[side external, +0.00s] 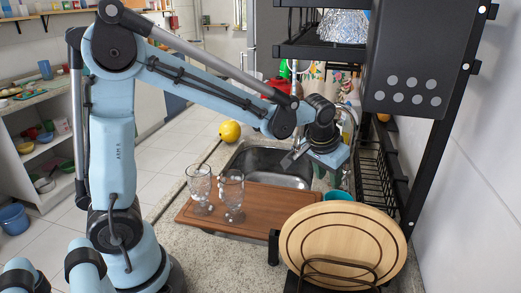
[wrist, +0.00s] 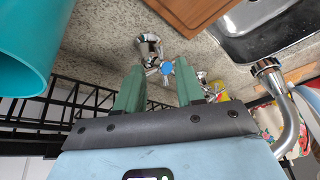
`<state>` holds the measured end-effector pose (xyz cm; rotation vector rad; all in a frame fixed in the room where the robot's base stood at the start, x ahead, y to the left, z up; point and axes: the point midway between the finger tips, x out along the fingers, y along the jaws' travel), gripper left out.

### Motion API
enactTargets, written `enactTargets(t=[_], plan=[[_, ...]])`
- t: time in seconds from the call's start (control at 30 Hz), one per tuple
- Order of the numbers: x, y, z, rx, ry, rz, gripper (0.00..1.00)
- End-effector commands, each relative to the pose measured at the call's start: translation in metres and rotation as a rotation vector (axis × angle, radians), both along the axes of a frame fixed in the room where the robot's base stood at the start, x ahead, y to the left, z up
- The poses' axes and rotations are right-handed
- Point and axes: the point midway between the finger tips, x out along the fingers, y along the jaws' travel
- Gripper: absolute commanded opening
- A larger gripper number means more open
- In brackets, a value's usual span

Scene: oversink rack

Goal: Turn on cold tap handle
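My gripper (wrist: 158,66) shows two green fingers standing apart in the wrist view, with nothing held between them. A chrome tap handle (wrist: 148,46) shows just beyond the fingertips, and a small blue piece (wrist: 167,68) shows in the gap between them. I cannot tell whether any finger touches the chrome parts. The curved chrome spout (wrist: 287,115) is at the right of the wrist view. The handle is hidden there behind my wrist.
A brown wooden board (side external: 262,208) with two clear glasses (side external: 231,190) lies in front of the sink. A teal cup (wrist: 22,45) stands close by on the left of the wrist view. Round wooden plates (side external: 340,245) and a black rack (side external: 420,150) crowd the right side.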

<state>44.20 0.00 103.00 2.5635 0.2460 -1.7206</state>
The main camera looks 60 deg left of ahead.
Motion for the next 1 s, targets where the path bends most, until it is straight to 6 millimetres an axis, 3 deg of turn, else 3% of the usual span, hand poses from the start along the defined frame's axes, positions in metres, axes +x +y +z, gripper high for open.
enactTargets(t=[0.2, 0.4, 0.83, 1.0], plan=[[0.012, 0.004, -0.031, 0.000, 0.000, 0.000, 0.38], [0.019, 0.005, -0.047, -0.001, 0.000, -0.001, 0.38], [0.021, 0.006, -0.053, -0.001, 0.000, -0.001, 0.38], [0.021, 0.006, -0.053, 0.000, 0.000, -0.001, 0.12]])
